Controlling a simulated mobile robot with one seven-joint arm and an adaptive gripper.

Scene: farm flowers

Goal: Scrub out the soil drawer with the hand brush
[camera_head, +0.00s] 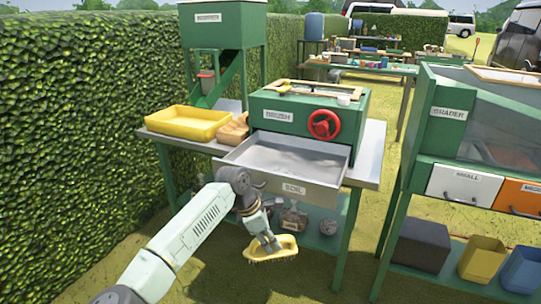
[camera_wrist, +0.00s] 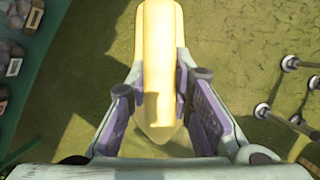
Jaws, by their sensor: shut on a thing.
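The soil drawer (camera_head: 284,165) is a grey metal tray with a "SOIL" label on its front. It is pulled out of the green machine (camera_head: 310,112), and its inside looks bare of any large object. My gripper (camera_head: 267,241) is shut on the yellow hand brush (camera_head: 272,249), in front of and below the drawer front, apart from it. The brush's bristles point down. In the wrist view the yellow brush (camera_wrist: 160,65) lies between the two fingers of my gripper (camera_wrist: 160,105), with ground behind it.
A yellow tray (camera_head: 188,123) and a tan scoop-like object (camera_head: 231,129) stand left of the machine on the table (camera_head: 370,160). A red handwheel (camera_head: 324,125) is above the drawer. The grader (camera_head: 470,130) stands at right, with bins below. A hedge (camera_head: 80,110) borders the left.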

